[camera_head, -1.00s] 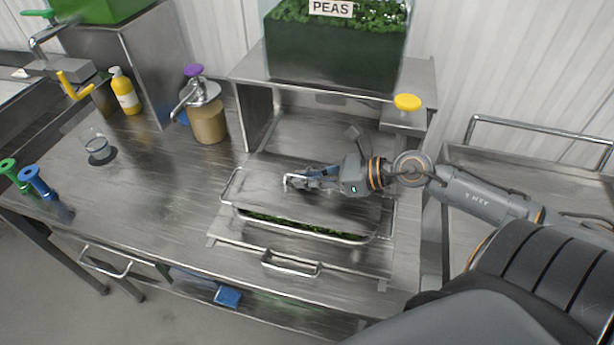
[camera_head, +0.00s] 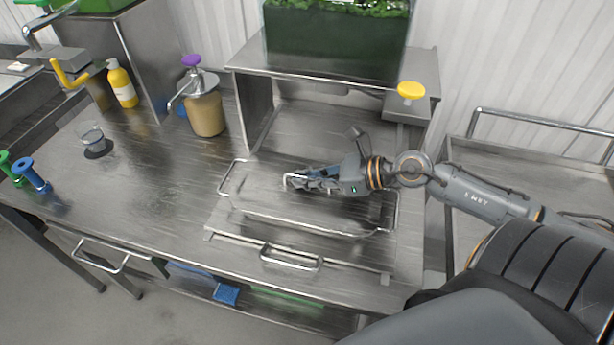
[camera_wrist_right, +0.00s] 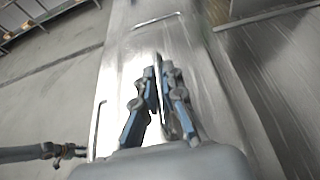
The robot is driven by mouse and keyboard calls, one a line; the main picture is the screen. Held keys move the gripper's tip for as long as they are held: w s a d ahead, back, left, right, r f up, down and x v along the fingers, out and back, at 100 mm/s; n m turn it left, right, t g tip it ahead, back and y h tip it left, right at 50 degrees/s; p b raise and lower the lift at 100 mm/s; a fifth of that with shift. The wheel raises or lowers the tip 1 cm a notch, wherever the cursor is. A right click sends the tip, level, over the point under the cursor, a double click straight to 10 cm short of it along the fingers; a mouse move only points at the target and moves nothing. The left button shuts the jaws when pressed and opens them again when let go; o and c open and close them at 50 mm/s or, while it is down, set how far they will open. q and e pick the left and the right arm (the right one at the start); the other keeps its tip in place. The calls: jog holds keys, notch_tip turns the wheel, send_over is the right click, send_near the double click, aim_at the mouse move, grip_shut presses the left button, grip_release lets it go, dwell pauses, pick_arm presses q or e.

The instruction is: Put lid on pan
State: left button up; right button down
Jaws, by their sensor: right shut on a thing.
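The flat steel lid (camera_head: 260,198) lies over the pan, level as far as I can see, and covers its opening. The pan shows mostly as its wire end handles (camera_head: 394,212) and its rim; no green contents show at its front now. My right gripper (camera_head: 298,181) is shut on the lid's small handle (camera_head: 288,181), near the lid's middle. In the right wrist view the blue-grey fingers (camera_wrist_right: 157,80) are close together over blurred bright metal. My left gripper (camera_wrist_right: 75,151) shows small at the left edge of the right wrist view; its fingers are too small to judge.
A steel shelf (camera_head: 252,72) with a tub of peas (camera_head: 335,42) stands behind the pan. A pump jar (camera_head: 206,115) and a small glass (camera_head: 93,137) stand left. The counter between glass and pan is clear.

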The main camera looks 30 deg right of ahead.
jog(key=shift+f, duration=0.1)
jog(key=c, duration=1.4)
grip_release()
jog(key=shift+s, duration=0.1)
jog(key=v, duration=1.2)
